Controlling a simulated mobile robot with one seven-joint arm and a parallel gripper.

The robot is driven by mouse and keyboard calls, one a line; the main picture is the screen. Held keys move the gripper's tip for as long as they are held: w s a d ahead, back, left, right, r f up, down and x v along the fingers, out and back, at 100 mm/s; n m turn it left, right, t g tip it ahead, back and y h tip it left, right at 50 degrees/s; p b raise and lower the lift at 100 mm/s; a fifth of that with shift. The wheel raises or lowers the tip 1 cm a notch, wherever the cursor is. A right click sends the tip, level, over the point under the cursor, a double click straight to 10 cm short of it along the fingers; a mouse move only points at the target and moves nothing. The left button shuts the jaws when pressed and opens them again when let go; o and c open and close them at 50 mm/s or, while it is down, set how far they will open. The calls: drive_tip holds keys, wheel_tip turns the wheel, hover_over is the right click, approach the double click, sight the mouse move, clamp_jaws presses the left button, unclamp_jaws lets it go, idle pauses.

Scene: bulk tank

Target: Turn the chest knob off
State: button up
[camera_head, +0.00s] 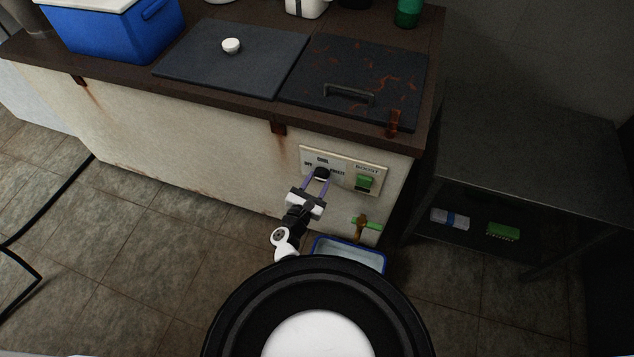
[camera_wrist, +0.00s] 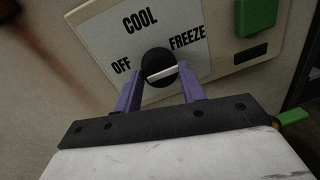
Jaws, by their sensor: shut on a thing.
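The chest knob (camera_head: 321,173) is black and round, on a pale panel on the front of the chest (camera_head: 200,140). In the wrist view the knob (camera_wrist: 158,62) has a white bar, sloping slightly up to the right. OFF is printed at its left, COOL above and FREEZE at its upper right. I cannot tell which end of the bar is the pointer. My gripper (camera_wrist: 160,78) has its purple fingers on either side of the knob, shut on it. Its fingertips partly cover the knob's sides.
A green switch (camera_head: 364,182) sits right of the knob. Below it are a tap with a green tag (camera_head: 366,225) and a blue-rimmed basin (camera_head: 350,245). A dark metal table (camera_head: 530,150) stands at the right. A blue cooler (camera_head: 115,32) and dark lids are on top.

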drive_tip(key=shift+d+r+m+t+y+p, duration=0.15)
drive_tip(key=shift+m+y+p, duration=0.55)
drive_tip(key=shift+m, duration=4.9)
drive_tip(key=shift+d+m+t+y+p, duration=0.2)
drive_tip(key=shift+m+y+p, duration=0.5)
drive_tip(key=shift+m, duration=4.9)
drive_tip(key=shift+d+r+m+t+y+p, duration=0.2)
drive_tip(key=shift+m+y+p, duration=0.5)
drive_tip(key=shift+m, duration=4.9)
drive_tip(key=shift+a+f, duration=0.1)
drive_tip(key=shift+a, duration=0.1)
